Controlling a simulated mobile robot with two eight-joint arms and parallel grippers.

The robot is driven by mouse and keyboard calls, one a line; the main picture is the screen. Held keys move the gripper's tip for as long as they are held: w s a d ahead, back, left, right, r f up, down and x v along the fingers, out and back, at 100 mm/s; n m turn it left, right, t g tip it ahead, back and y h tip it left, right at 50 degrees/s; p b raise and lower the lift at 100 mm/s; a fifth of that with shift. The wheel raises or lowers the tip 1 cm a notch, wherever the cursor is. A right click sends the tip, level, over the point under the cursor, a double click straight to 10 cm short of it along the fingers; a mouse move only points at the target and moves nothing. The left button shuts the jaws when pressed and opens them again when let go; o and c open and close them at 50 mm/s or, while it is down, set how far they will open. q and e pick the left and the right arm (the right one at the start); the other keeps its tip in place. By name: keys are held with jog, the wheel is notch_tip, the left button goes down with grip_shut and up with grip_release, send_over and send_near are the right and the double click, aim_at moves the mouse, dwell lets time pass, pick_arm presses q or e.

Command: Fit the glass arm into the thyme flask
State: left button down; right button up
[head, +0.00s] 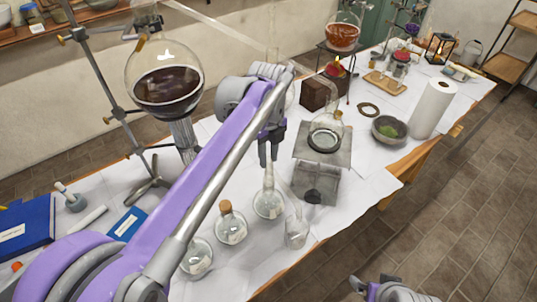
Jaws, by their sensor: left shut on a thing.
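My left gripper (268,158) points down over the table and is shut on a slender clear glass piece (268,176), which looks like the glass arm. It tapers just above a round clear flask (268,205); I cannot tell whether they touch or are one piece. Another clear flask (325,137) sits on a grey stand (308,153) to the right, apart from the gripper. Labels are too small to read, so I cannot tell which flask is the thyme flask. My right gripper (360,286) shows partly at the bottom edge; its jaws are unclear.
A corked flask (231,228), another flask (196,258) and a clear glass vessel (297,231) stand near the front edge. A large flask of dark liquid (168,90) is at the back left. A bowl of green herb (388,130) and a paper roll (433,108) stand right.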

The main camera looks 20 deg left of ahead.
pick_arm(q)
jog(key=shift+f, duration=0.7)
pick_arm(e)
jog(key=shift+f, duration=0.25)
dwell(1.1)
pick_arm(q)
jog(key=c, duration=0.6)
grip_release()
jog(key=shift+o, duration=0.4)
jog(key=o, duration=0.4)
jog(key=shift+c, duration=0.2)
jog(key=shift+r, duration=0.15)
notch_tip(320, 180, up, 7)
jog(key=p, duration=0.3)
jog(key=shift+p, duration=0.4)
pick_arm(e)
jog(key=r, duration=0.2)
jog(key=w+r, duration=0.1)
jog(key=r, duration=0.2)
jog(key=shift+w+r, duration=0.3)
jog(key=shift+w, duration=0.1)
